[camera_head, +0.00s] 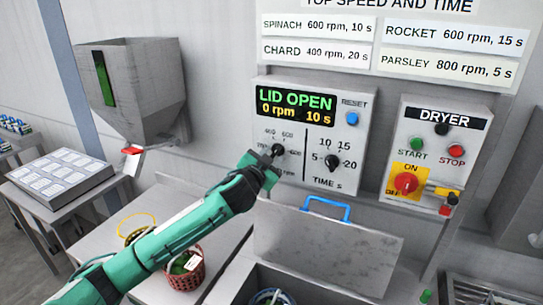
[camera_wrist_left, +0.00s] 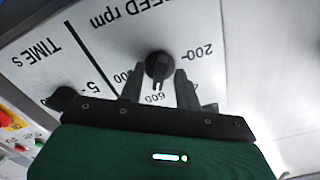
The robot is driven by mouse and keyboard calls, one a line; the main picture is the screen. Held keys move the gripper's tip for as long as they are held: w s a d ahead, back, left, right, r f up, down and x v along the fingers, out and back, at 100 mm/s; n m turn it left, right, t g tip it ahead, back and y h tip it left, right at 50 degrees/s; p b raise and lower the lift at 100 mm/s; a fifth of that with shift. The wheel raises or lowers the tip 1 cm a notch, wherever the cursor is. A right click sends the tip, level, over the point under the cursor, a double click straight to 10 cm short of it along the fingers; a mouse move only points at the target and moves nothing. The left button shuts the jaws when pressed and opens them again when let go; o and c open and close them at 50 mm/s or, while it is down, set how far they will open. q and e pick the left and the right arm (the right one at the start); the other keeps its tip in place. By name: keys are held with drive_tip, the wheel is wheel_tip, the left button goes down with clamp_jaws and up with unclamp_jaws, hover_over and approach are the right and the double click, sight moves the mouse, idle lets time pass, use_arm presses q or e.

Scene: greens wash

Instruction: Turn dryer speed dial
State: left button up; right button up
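The speed dial (camera_head: 278,149) is a small black knob on the left half of the grey control panel, under a display (camera_head: 295,105) reading "LID OPEN, 0 rpm, 10 s". The dial (camera_wrist_left: 158,67) also shows in the left wrist view, with printed numbers around it. My left gripper (camera_head: 271,160) is right at the dial. In the left wrist view my left gripper (camera_wrist_left: 159,72) is open, with one finger on each side of the dial and a gap to each. I cannot tell how far the fingertips reach over the knob. My right gripper is not in view.
The time dial (camera_head: 332,162) and blue reset button (camera_head: 352,118) are close by on the right. The dryer switch box (camera_head: 432,155) has a red and yellow rotary switch. The raised lid (camera_head: 325,245) with a blue handle stands below. A basket (camera_head: 186,270) sits beneath my arm.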

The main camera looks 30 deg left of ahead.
use_arm(q)
drive_tip(key=shift+c, duration=0.4)
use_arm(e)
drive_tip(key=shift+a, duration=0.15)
use_arm(q)
clamp_jaws()
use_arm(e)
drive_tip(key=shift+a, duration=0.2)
use_arm(q)
drive_tip(key=shift+n, duration=0.4)
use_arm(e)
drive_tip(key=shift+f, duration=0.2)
use_arm(q)
drive_tip(key=shift+f+n+b, duration=0.1)
drive_tip(key=shift+n+b, duration=0.3)
drive_tip(key=shift+n, duration=0.1)
drive_tip(key=n, duration=0.2)
drive_tip(key=shift+d+n+b, duration=0.1)
drive_tip(key=shift+n+b, duration=0.2)
drive_tip(key=n, duration=0.3)
drive_tip(key=shift+n, duration=0.3)
drive_tip(key=shift+n+p, duration=0.65)
drive_tip(key=shift+n, duration=1.25)
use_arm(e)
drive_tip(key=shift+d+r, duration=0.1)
